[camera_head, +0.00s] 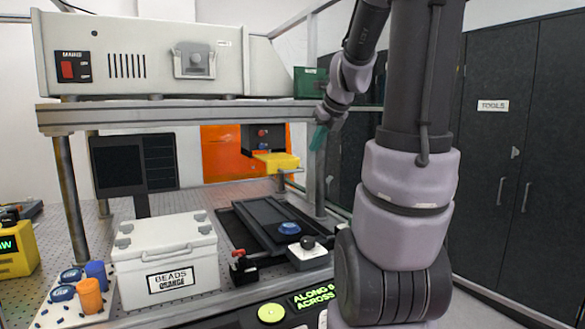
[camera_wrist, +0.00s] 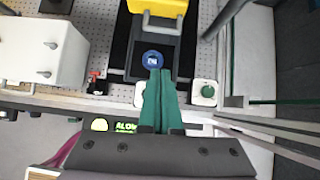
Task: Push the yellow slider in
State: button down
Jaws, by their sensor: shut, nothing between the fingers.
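The yellow slider (camera_head: 277,161) juts out from a dark unit (camera_head: 262,138) below the shelf in the head view. A grey handle shows at its front. In the wrist view the yellow slider (camera_wrist: 160,7) is cut off by the top edge, with its handle towards my gripper. My gripper (camera_wrist: 160,72) is shut and empty, its green fingers pointing up the picture towards the slider and apart from the handle in that view. In the head view my gripper (camera_head: 319,138) is small, to the right of the slider beside the frame post.
A black stage (camera_head: 265,228) with a blue disc (camera_head: 289,228) lies on the perforated table. A white box (camera_head: 165,262) labelled BEADS ORANGE and a monitor (camera_head: 133,165) stand left. The shelf (camera_head: 180,112) runs above, and a frame post (camera_head: 317,185) stands near my gripper.

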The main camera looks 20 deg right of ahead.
aim_at(283, 157)
jog(key=w+r+x, duration=0.1)
jog(key=w+x, duration=0.1)
jog(key=x, duration=1.1)
jog(key=shift+r, duration=0.2)
jog(key=w, duration=1.2)
jog(key=shift+w+a, duration=0.3)
jog(key=shift+w, duration=0.3)
